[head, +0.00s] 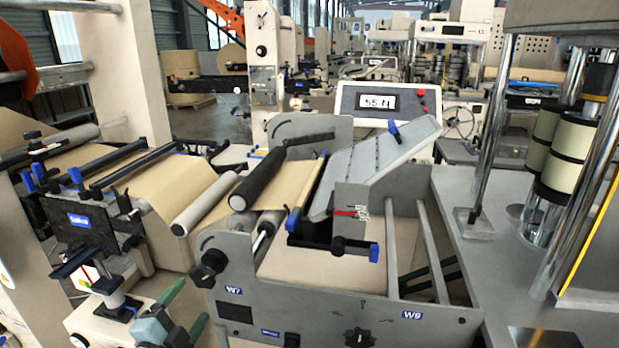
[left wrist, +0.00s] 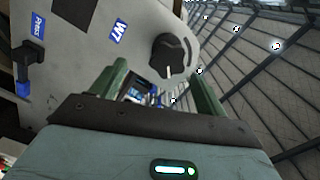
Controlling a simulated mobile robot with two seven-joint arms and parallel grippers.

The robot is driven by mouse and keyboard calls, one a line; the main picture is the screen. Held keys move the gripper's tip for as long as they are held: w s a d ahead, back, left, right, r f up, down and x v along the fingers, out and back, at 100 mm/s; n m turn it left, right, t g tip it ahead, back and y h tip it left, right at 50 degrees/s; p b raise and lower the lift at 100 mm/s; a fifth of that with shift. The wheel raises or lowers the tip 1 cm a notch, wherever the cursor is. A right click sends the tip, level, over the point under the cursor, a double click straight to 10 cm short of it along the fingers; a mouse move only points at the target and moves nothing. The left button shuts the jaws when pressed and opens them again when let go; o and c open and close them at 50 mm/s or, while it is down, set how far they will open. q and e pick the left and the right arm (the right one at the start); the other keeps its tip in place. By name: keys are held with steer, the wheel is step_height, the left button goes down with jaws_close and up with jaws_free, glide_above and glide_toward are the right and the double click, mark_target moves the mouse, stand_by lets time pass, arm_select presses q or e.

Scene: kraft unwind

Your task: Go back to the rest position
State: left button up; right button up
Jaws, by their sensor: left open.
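My left gripper (head: 187,308) shows at the bottom left of the head view, with green fingers spread and nothing seen between them. It is below and left of the black knob (head: 208,268) on the grey W7 side panel (head: 260,317). In the left wrist view my left gripper (left wrist: 160,76) has its two fingers apart. The black knob (left wrist: 170,55) with a white line appears above and between the fingertips there, on the grey panel (left wrist: 85,75). I cannot tell the exact gap between fingers and knob. My right gripper is not in view.
The unwind machine has a brown kraft web (head: 185,185), rollers and a tilted grey plate (head: 372,165). A display (head: 380,102) reads 55 N. A second black knob (head: 359,338) sits low on the front. Chrome posts and a grey deck (head: 475,240) stand at right.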

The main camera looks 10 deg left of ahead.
arm_select(q)
steer(key=s+d+f+n+g, duration=0.4)
steer(key=s+f+n, duration=0.2)
steer(key=s+f, duration=0.6)
steer(key=s+d+f+n+g, duration=0.4)
steer(key=s+f, duration=0.8)
steer(key=f, duration=0.3)
steer(key=shift+s+d+f+n+h, duration=0.15)
steer(key=shift+d+f+n+h, duration=0.15)
steer(key=shift+d+n, duration=0.5)
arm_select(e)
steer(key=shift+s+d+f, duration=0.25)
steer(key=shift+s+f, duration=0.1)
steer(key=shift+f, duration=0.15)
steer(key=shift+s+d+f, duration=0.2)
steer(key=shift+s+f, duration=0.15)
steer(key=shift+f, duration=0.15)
arm_select(q)
steer(key=shift+a, duration=0.25)
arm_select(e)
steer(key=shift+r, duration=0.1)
